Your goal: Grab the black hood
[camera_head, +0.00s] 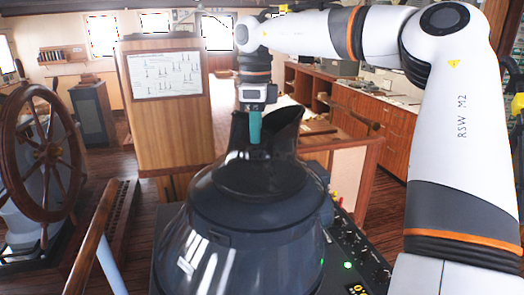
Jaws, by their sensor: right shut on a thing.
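The black hood (263,183) is a glossy, dark, rounded cone with a flared, scooped top. It stands upright at the center front, over a dark panel. My right gripper (255,132) comes down from above at the hood's raised top edge. Its teal fingers are shut on that edge. The far finger is partly hidden. My left gripper is not in view.
A control panel (355,255) with knobs and a green light is beside the hood on the right. A wooden ship's wheel (42,160) stands at left. A wooden cabinet with a chart (166,75) stands behind. A rail (92,235) runs at front left.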

